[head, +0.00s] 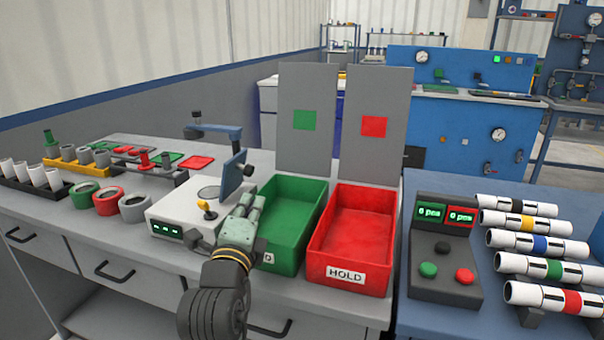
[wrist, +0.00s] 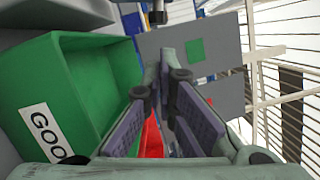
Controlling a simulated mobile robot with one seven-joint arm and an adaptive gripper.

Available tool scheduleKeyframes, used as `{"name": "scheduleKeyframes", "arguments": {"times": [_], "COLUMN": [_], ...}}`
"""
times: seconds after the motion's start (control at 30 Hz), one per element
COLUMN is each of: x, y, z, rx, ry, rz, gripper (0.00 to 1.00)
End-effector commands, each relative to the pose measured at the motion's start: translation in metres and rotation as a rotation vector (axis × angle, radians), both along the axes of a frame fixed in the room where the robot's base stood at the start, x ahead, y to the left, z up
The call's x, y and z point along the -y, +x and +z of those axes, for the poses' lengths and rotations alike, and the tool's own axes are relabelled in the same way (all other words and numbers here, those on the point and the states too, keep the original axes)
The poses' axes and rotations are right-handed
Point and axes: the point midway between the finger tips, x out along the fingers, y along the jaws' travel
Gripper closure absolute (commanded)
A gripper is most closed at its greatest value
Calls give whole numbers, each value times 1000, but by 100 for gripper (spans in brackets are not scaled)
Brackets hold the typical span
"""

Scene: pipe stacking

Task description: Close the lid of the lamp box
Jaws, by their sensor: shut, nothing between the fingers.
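A white box (head: 180,222) with a green-lit display on its front stands on the grey bench, left of the green bin. My gripper (head: 250,194) is at the box's right side, close to the blue panel, and hides part of both. In the wrist view my gripper (wrist: 164,65) is shut and empty.
The green bin (head: 319,215) and red HOLD bin (head: 381,222) stand to the right, with upright grey boards (head: 305,155) behind them. The green bin also shows close in the wrist view (wrist: 115,50). Rings and cups fill the bench's left; a button console (head: 442,210) stands right.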

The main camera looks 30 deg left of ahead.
Motion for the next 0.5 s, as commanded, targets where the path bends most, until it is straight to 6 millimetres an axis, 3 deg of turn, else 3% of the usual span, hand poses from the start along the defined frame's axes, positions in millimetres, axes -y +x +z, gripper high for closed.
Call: {"name": "scheduleKeyframes", "arguments": {"times": [0.17, 0.5], "x": [-6, -33], "y": [13, 67], "z": [0, 5], "rx": [-16, -14], "ry": [7, 7], "rz": [-6, -5], "gripper": [100, 100]}}
